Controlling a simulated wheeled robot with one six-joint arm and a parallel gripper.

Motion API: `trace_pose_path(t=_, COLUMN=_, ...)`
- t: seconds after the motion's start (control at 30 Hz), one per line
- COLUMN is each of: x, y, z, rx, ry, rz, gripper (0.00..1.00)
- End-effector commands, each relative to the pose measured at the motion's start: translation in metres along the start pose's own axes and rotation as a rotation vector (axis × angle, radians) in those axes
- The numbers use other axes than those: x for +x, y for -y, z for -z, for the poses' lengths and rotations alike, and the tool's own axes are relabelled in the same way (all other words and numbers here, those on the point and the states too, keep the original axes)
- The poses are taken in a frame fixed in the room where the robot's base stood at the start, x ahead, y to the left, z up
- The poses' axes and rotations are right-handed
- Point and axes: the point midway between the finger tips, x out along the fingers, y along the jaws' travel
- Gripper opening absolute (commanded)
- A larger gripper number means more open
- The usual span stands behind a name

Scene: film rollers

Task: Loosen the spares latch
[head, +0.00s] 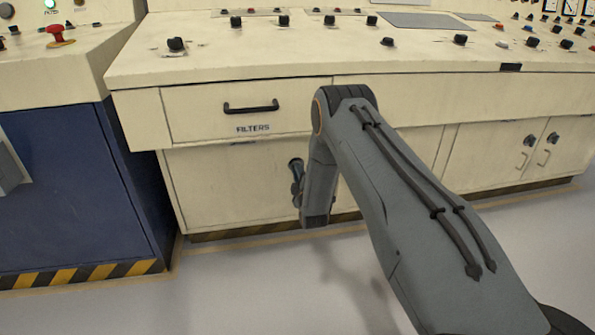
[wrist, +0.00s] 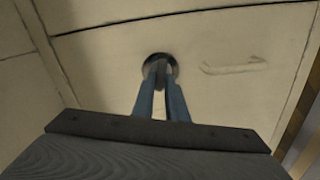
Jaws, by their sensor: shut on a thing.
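A dark latch knob on a round dark base (wrist: 160,58) sits on a cream cabinet door (wrist: 110,65) in the wrist view. The two blue-grey fingers of my gripper (wrist: 161,73) reach up to it and are shut on the knob, one finger on each side. In the head view the cream door (head: 225,185) under the filters drawer is in sight. No spares label is readable in either view.
A pale bar handle (wrist: 235,69) is right of the latch. The filters drawer (head: 200,115) with a black handle is above the door. A blue cabinet (head: 70,190) stands at left. Another double-door cupboard (head: 500,155) is at right. The grey floor (head: 240,290) in front is clear.

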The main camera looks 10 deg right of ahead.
Motion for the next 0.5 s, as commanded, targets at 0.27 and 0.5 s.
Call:
trace_pose_path(t=0.27, x=-0.0007, y=0.0015, z=-0.0011, rx=-0.127, ry=0.002, rz=0.002, gripper=0.0)
trace_pose_path(t=0.5, x=-0.0004, y=0.0016, z=-0.0013, rx=-0.171, ry=0.002, rz=0.002, gripper=0.0)
